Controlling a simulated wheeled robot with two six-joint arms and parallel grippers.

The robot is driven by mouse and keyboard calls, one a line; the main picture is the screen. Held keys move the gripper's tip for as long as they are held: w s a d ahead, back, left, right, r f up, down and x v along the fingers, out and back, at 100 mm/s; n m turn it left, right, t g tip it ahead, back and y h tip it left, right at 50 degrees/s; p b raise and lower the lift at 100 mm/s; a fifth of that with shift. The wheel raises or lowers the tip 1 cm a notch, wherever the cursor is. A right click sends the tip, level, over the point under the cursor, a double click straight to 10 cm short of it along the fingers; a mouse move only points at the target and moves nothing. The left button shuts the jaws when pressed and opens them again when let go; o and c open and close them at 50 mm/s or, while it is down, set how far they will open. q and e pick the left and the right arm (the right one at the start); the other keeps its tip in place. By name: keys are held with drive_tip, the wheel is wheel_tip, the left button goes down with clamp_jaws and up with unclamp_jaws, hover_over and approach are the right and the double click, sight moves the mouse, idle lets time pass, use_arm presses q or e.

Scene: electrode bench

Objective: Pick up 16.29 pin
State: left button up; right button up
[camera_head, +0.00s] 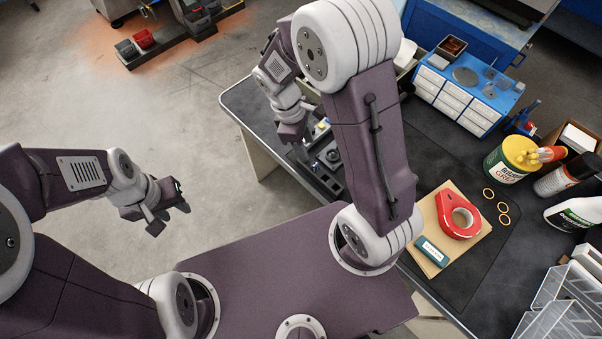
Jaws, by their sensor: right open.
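My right gripper (293,141) is at the left part of the dark bench (437,140), above a dark fixture (331,156) with small parts. It is open; the fingers are small and partly hidden by my wrist. I cannot make out a pin marked 16.29; small pins there are too small to tell or hidden behind my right arm. Small yellow and white parts (322,127) show beside the gripper. My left gripper (172,218) is over the open floor, away from the bench, with its two fingers apart and nothing between them.
A blue cabinet with white drawers (459,92) stands at the back. A yellow grease tub (507,164), a spray can (565,176) and clear bins (560,307) fill the right side.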

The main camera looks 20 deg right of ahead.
sight(315, 164)
drive_tip(key=x, duration=0.4)
drive_tip(key=shift+s+f, duration=0.1)
drive_tip(key=shift+f, duration=0.25)
drive_tip(key=b+x, duration=0.1)
drive_tip(key=x, duration=0.4)
drive_tip(key=shift+d+f, duration=0.1)
drive_tip(key=shift+d, duration=0.1)
clamp_jaws()
